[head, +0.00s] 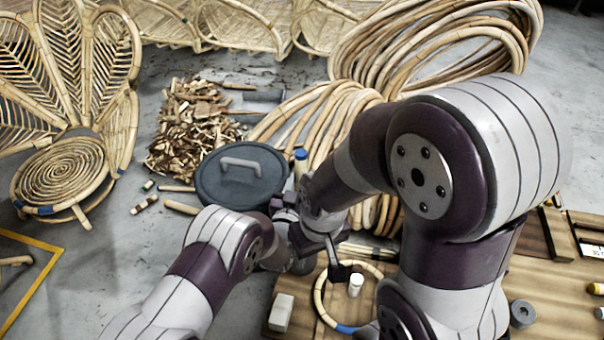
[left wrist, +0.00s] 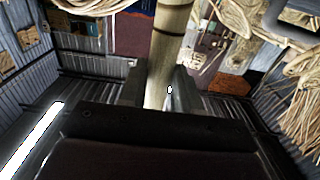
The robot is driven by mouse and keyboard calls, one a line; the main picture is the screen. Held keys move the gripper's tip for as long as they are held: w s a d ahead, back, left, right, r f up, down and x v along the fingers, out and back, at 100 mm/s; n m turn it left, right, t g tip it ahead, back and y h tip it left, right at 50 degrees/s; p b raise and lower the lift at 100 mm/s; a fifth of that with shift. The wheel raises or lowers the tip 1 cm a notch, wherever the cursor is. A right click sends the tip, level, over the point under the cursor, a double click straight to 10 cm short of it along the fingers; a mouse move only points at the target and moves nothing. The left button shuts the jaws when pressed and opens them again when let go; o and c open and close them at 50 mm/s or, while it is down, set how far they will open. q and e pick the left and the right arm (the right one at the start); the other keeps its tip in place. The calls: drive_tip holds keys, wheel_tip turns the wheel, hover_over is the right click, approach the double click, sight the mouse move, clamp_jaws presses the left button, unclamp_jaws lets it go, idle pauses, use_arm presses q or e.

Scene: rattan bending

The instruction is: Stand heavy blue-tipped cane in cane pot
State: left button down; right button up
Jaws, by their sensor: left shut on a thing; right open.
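A pale cane (head: 301,162) with a blue tip stands up beside the dark lidded pot in the head view, its lower part hidden behind my arms. In the left wrist view a thick cane (left wrist: 166,55) with dark rings runs up from between the fingers. My left gripper (left wrist: 160,92) is shut on it; in the head view this gripper is mostly covered by my right arm. My right gripper (head: 342,263) is open and empty, above the rattan ring on the board. I cannot make out a cane pot for certain.
The dark lidded pot (head: 240,178) stands on the floor beside wood scraps (head: 195,125). A rattan ring (head: 322,304), a white cylinder (head: 356,285) and a pale block (head: 281,312) are on the wooden board (head: 545,290). Rattan coils (head: 440,50) fill the back; a rattan chair (head: 75,165) stands left.

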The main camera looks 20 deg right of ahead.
use_arm(q)
drive_tip(key=shift+s+a+f+b, duration=0.1)
drive_tip(key=shift+f+b, duration=0.2)
drive_tip(key=shift+f, duration=0.25)
wheel_tip(320, 180, down, 16)
drive_tip(key=b, duration=1.2)
drive_tip(key=shift+r, duration=0.15)
drive_tip(key=c, duration=0.7)
unclamp_jaws()
drive_tip(key=p+v, duration=0.6)
drive_tip(key=v, duration=0.7)
